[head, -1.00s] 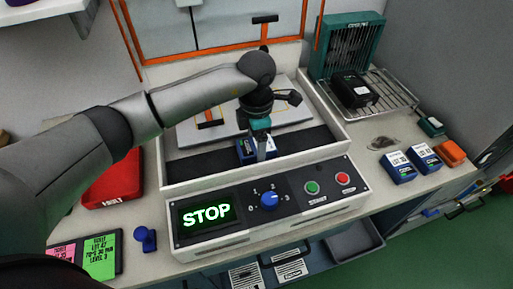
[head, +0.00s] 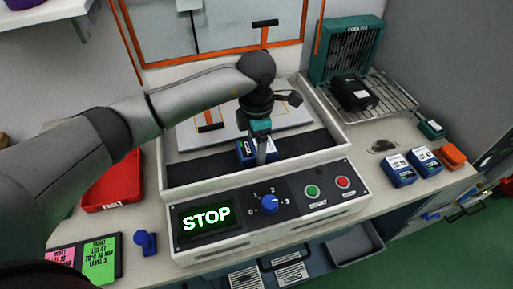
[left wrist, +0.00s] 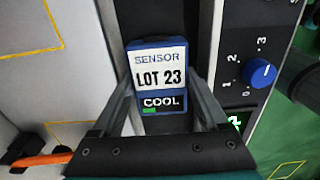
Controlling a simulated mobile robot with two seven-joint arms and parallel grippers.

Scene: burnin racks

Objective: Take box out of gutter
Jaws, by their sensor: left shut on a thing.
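A blue box (head: 243,151) with a white label sits in the dark gutter (head: 200,169) behind the front control panel. My left gripper (head: 265,156) points down into the gutter at the box. In the left wrist view its two fingers (left wrist: 165,112) stand on either side of the box and are shut on it. The gripper hides part of the box in the head view. My right gripper is in neither view.
The control panel (head: 240,218) shows STOP, with a blue knob (head: 269,204) and green and red buttons. A wire rack (head: 393,105) with a black box stands at the right. Two blue boxes (head: 398,171) lie near an orange one (head: 453,155). A red tray (head: 115,190) is at the left.

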